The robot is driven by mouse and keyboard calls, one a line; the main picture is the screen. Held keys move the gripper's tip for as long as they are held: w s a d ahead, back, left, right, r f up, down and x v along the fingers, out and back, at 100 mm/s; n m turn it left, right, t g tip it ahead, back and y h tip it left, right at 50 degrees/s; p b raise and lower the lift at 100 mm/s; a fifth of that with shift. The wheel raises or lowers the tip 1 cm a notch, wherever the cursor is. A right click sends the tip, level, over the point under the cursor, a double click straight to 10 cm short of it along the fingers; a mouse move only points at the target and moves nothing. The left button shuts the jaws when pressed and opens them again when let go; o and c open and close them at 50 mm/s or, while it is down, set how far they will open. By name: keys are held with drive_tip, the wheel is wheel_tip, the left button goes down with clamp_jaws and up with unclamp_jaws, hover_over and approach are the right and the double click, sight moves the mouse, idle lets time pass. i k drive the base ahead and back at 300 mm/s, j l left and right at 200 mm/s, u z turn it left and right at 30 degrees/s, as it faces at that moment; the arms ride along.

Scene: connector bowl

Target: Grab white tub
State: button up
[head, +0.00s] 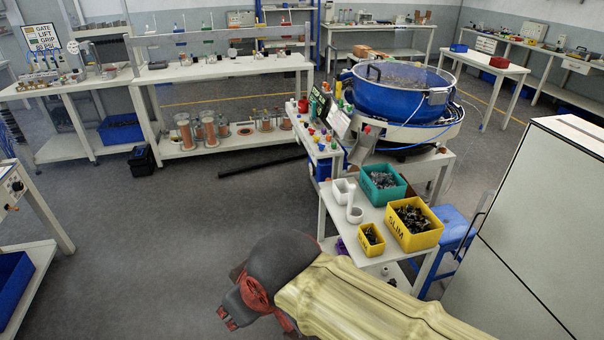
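A small white tub (341,191) stands on the white bench top (375,225) in the head view, at the bench's left edge beside a teal bin. A white rounded piece (355,214) touches it or stands just in front of it; I cannot tell whether they are joined. My gripper (227,318), dark with red pads, is at the lower middle, out over the floor to the left of the bench and well apart from the tub. Its fingertips look small and close together, and the gap between them is unclear. I see nothing held in it.
A teal bin (382,186), a yellow bin (413,228) and a small yellow bin (371,240), all with dark parts, share the bench. A blue bowl feeder (402,90) stands behind. A blue stool (452,229) and a white cabinet (545,225) are right. The left floor is open.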

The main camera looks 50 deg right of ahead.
sight(340, 189)
drive_tip(key=i+z, duration=0.1)
drive_tip(key=i, duration=0.65)
drive_tip(key=i+j+z, duration=0.1)
drive_tip(key=i, duration=0.6)
drive_tip(key=i+j+z, duration=0.1)
drive_tip(key=i+j, duration=0.15)
drive_tip(key=i, duration=0.5)
drive_tip(key=i+z, duration=0.1)
drive_tip(key=z, duration=3.65)
